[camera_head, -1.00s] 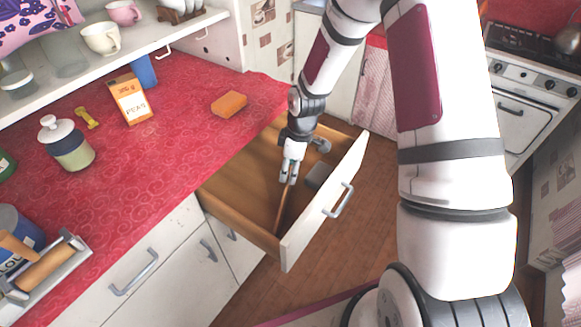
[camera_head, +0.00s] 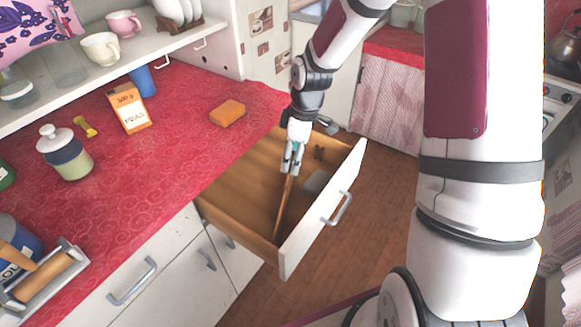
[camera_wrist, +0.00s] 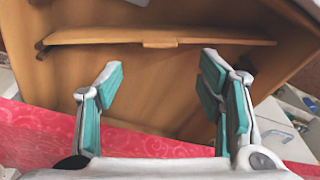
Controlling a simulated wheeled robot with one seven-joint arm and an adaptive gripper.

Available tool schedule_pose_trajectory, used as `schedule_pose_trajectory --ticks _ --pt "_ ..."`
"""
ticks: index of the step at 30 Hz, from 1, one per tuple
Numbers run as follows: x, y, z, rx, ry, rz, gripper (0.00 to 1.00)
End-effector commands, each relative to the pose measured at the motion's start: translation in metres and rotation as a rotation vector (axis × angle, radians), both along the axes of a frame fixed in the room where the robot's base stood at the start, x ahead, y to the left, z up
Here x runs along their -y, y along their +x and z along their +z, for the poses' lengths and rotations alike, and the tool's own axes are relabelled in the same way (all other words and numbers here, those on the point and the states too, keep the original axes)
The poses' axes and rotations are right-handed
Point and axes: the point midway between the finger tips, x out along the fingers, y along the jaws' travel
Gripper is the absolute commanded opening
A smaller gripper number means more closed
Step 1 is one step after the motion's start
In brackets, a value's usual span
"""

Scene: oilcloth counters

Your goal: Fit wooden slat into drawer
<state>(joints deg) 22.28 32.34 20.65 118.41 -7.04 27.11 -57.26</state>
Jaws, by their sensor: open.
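The open wooden drawer (camera_head: 235,208) with a white front juts out below the red counter. The wooden slat (camera_head: 284,207) stands inside it as a thin strip, running from the near side wall toward my gripper, which hides its far part. In the wrist view the slat (camera_wrist: 110,36) spans across the drawer with a small tab at its middle; its left end is by a dark bracket (camera_wrist: 41,46). I cannot tell whether both ends are seated. My gripper (camera_head: 291,168) is open above the slat; in the wrist view its fingers (camera_wrist: 162,80) are apart with nothing between them.
A grey object (camera_head: 316,182) lies in the drawer near the front. The red counter (camera_head: 180,125) holds an orange sponge (camera_head: 227,113), a carton (camera_head: 129,108) and a lidded jar (camera_head: 66,155). The counter edge lies close beside the drawer. Bare floor is in front.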

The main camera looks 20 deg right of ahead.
Motion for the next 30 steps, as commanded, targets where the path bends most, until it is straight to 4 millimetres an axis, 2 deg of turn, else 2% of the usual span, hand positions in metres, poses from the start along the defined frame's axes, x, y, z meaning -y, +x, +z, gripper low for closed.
schedule_pose_trajectory --ticks 3,11,14,20,24,30 --pt "0.002 -0.001 0.018 0.001 0.0 -0.001 0.61" --pt "0.004 -0.006 0.042 0.005 -0.012 -0.017 0.61" --pt "0.005 -0.014 0.065 0.016 -0.041 -0.063 0.61" --pt "0.005 -0.052 0.133 0.064 -0.104 -0.249 0.61" --pt "0.003 -0.086 0.176 0.111 -0.119 -0.398 0.61" --pt "-0.001 -0.141 0.224 0.183 -0.087 -0.613 0.61"
